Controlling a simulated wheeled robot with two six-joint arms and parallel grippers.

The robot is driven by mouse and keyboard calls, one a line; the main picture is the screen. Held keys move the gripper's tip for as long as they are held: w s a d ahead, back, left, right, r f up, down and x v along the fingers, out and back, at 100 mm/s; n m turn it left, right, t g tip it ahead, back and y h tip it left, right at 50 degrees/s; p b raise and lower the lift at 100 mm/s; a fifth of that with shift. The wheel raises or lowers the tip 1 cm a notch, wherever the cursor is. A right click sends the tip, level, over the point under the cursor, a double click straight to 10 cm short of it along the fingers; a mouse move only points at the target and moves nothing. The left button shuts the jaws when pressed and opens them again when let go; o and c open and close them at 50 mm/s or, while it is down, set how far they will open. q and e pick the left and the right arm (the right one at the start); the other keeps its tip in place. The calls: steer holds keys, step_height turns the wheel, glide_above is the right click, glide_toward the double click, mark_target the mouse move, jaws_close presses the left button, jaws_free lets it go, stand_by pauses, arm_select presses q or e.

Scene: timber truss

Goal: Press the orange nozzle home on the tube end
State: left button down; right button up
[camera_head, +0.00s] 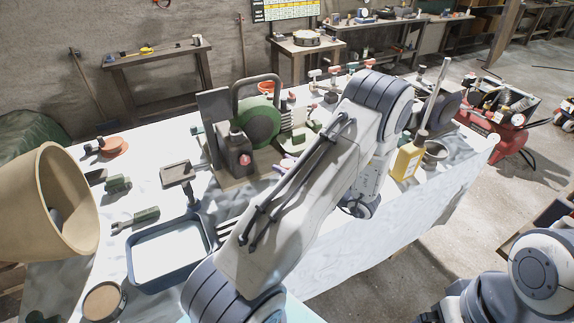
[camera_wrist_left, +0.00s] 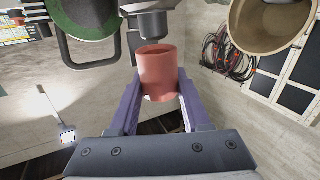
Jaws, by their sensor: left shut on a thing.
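The orange nozzle (camera_wrist_left: 158,72), a short hollow reddish-orange cylinder, is clamped between the two purple-grey fingers of my left gripper (camera_wrist_left: 158,88) in the left wrist view. Its open rim faces the dark grey tube end (camera_wrist_left: 152,24). The tube end lies just beyond the rim and roughly in line with it. A narrow gap appears between them, but its depth is hard to judge. In the head view my left arm crosses the middle and hides its fingers and the nozzle. My right arm shows at the lower right, with its fingers out of sight.
A machine with a green disc (camera_head: 259,122) and a looped dark handle (camera_head: 237,98) stands beside my left arm. A beige cone (camera_head: 45,205), a blue-rimmed tray (camera_head: 155,287) and small tools occupy the table's left side. A yellow bottle (camera_head: 407,160) stands to the right.

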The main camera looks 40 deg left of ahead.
arm_select(q)
steer(key=shift+w+f+b, duration=0.1)
steer(key=shift+f+b, duration=1)
steer(key=shift+f, duration=0.4)
steer(key=shift+c, duration=1.4)
jaws_free()
steer(key=shift+d, duration=0.1)
